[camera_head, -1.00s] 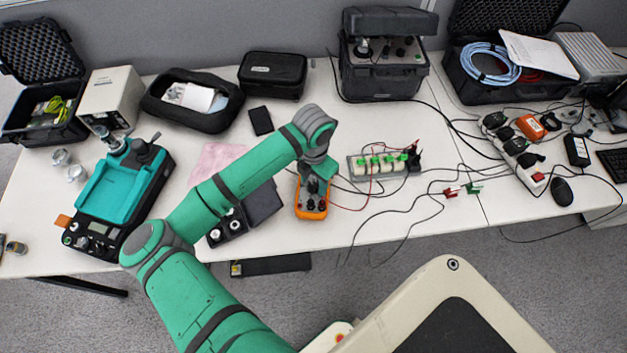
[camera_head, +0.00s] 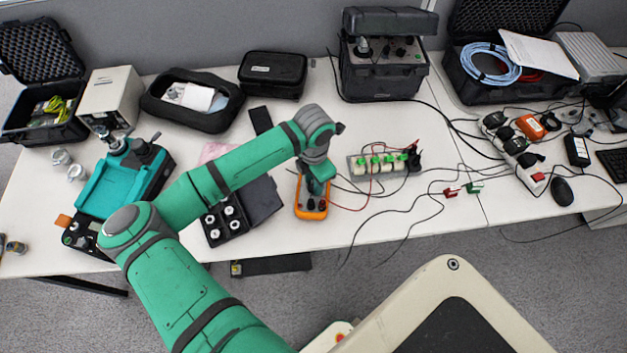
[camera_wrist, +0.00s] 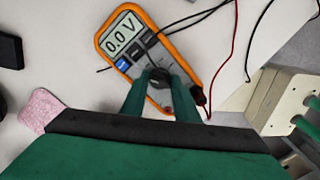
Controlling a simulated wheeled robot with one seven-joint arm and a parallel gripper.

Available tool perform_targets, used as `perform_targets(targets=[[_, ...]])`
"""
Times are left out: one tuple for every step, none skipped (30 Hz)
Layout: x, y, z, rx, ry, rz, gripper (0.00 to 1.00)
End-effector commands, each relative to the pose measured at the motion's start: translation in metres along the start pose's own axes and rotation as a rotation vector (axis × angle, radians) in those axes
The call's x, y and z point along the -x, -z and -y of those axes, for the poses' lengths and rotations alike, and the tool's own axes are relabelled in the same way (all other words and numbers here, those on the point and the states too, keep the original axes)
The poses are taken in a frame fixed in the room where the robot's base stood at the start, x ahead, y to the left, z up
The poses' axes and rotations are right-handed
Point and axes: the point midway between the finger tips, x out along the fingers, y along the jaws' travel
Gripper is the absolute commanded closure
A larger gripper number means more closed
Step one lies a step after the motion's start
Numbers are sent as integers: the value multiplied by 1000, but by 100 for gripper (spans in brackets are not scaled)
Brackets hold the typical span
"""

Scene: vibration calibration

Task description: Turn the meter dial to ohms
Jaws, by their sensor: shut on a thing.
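The orange meter (camera_head: 311,208) lies on the white table under my gripper. In the wrist view the meter (camera_wrist: 167,47) shows its screen, which reads 0.0 V (camera_wrist: 122,34). My gripper (camera_wrist: 158,80) is shut on the dark round dial (camera_wrist: 158,77), with one green finger on each side of it. The dial's markings are too small to read.
A red lead and a black lead run from the meter. To its left is an open black case (camera_head: 225,221) with white round pieces. To its right a grey strip of connectors (camera_head: 384,163) stands close. The table's front edge is just below the meter.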

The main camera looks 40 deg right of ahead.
Motion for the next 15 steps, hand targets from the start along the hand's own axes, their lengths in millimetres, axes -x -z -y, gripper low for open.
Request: perform_targets(targets=[[0,0,0,-8,-1,0,95],[0,0,0,-11,0,0,95],[0,0,0,-12,0,0,95],[0,0,0,-12,0,1,95],[0,0,0,-11,0,1,95],[0,0,0,-11,0,1,95],[0,0,0,-11,0,1,95],[0,0,0,-11,0,1,95],[0,0,0,-10,0,1,95],[0,0,0,-10,0,1,68],[0,0,0,-10,0,1,60],[0,0,0,-10,0,1,54],[0,0,0,-10,0,1,54],[0,0,0,-10,0,1,54],[0,0,0,-10,0,1,54]])
